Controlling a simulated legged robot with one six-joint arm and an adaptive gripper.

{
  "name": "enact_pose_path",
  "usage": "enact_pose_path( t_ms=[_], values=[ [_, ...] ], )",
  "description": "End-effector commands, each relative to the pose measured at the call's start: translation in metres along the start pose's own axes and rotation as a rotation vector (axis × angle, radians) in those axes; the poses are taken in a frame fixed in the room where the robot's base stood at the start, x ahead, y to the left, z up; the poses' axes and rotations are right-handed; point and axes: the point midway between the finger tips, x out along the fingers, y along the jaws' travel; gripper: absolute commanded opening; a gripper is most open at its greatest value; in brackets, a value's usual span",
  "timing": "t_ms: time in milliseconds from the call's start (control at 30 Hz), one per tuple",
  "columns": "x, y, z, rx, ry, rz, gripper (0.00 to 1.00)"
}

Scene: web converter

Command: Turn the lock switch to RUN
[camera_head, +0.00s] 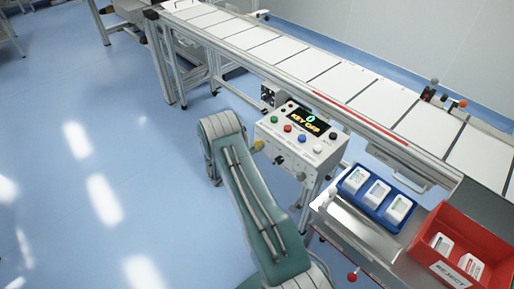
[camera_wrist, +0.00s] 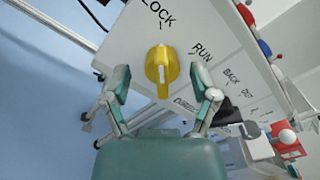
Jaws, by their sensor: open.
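The yellow lock switch (camera_wrist: 161,65) sits on a white panel in the wrist view. Its raised grip runs nearly upright in the picture, with its upper end toward the word LOCK (camera_wrist: 157,12). The word RUN (camera_wrist: 201,53) is printed to its right. My gripper (camera_wrist: 167,84) is open, one finger on each side of the switch in the picture; I see no clear contact. In the head view a small yellow part (camera_head: 258,146) shows at the left side of the control box (camera_head: 290,152). My gripper cannot be made out there.
Several coloured buttons sit on top of the control box. A conveyor (camera_head: 345,88) runs behind it. A blue tray (camera_head: 352,190) with white items and a red REJECT bin (camera_head: 431,234) stand to the right. Open blue floor (camera_head: 110,150) lies to the left.

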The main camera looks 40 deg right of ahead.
Motion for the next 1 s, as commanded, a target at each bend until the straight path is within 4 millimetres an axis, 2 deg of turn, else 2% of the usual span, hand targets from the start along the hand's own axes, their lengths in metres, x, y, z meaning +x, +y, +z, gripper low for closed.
enact_pose_path(
  t_ms=[267,300,467,767,1000],
  values=[
    [0.0034,0.0,0.0002,0.0,0.0,0.0,0.76],
    [0.0034,-0.0001,0.0002,0.001,0.0,0.0,0.72],
    [0.0032,-0.0001,0.0003,0.001,0.0,0.0,0.01],
    [0.003,0.0011,0.0005,0.008,0.0,0.003,0.0],
    [0.0028,0.002,0.0005,0.082,-0.001,0.005,0.0]
  ],
)
